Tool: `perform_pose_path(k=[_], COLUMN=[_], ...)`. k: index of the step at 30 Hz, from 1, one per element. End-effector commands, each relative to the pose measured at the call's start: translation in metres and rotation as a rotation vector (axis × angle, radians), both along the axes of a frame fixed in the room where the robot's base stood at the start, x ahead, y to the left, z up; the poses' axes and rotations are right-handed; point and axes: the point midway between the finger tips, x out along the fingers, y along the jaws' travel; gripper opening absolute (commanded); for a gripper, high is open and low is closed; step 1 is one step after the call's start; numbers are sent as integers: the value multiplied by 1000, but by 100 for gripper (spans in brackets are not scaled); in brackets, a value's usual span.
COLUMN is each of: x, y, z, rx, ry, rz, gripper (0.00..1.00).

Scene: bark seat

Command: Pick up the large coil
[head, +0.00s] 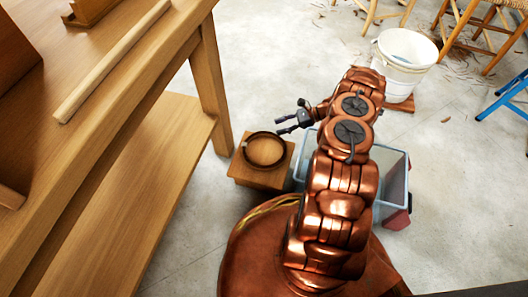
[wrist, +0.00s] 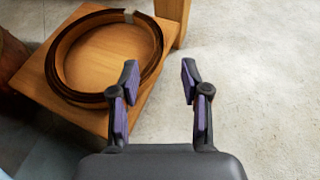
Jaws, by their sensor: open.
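The large coil (head: 246,148) is a dark brown ring of bark strip lying flat on a small wooden stool (head: 262,178). In the wrist view the coil (wrist: 62,78) shows at the upper left, with a pale band across its rim at the far right side. The stool top (wrist: 112,60) shows through its middle. My gripper (head: 281,125) is open and empty, with purple pads on its fingers.
A wooden workbench (head: 165,70) with a lower shelf (head: 150,165) stands on the left, a pole (head: 110,62) on its top. A clear bin (head: 396,165) sits partly behind my arm. A white bucket (head: 402,65) and stools stand at the back right. Concrete floor (head: 270,60) is open beyond.

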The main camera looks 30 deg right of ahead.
Motion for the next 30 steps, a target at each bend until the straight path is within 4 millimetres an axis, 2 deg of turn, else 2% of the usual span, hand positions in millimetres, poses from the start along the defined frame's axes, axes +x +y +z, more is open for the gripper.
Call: perform_pose_path(k=[3,11,18,26,30], x=[4,10,21,23,23], y=[12,28,56,61,60], z=[-6,-13,-25,-26,-26], rx=[4,2,3,0,0], ry=[0,2,0,0,0], rz=[2,1,3,1,1], gripper=[46,46,46,46,35])
